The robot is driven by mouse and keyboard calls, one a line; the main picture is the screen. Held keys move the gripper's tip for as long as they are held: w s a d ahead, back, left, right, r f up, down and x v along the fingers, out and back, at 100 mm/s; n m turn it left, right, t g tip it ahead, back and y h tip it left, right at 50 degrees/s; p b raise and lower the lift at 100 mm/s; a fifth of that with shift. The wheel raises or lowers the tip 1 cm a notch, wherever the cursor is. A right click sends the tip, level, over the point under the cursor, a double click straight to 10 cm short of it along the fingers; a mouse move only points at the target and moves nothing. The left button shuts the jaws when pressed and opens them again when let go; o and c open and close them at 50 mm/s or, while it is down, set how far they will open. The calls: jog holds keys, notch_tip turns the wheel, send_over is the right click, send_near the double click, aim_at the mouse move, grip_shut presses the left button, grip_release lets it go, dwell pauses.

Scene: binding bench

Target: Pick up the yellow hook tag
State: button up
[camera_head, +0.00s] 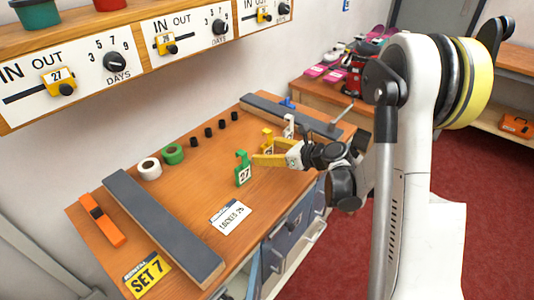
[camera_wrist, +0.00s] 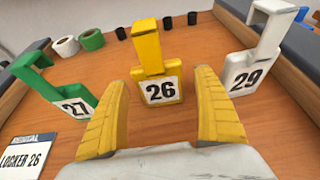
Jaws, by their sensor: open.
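The yellow hook tag (camera_wrist: 150,55), with a white plate marked 26, stands upright on the wooden bench in the wrist view. It is centred just beyond and between my open fingertips, and I see no contact. My gripper (camera_wrist: 162,105) has two yellow fingers spread apart with nothing between them. In the head view my gripper (camera_head: 254,152) is low over the bench, and the yellow tag (camera_head: 267,133) shows partly behind its fingers. A green tag marked 27 (camera_head: 243,168) stands to the left. A white tag marked 29 (camera_wrist: 252,62) stands to the right.
Grey padded bars (camera_head: 160,225) and (camera_head: 290,115) edge the bench. A white roll (camera_head: 149,169), a green roll (camera_head: 172,154) and several black cylinders stand at the back. A LOCKER 26 card (camera_head: 231,217) lies near the front edge. A slider panel (camera_head: 120,60) hangs above.

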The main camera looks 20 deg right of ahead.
jog(key=shift+w, duration=0.1)
jog(key=c, duration=1.1)
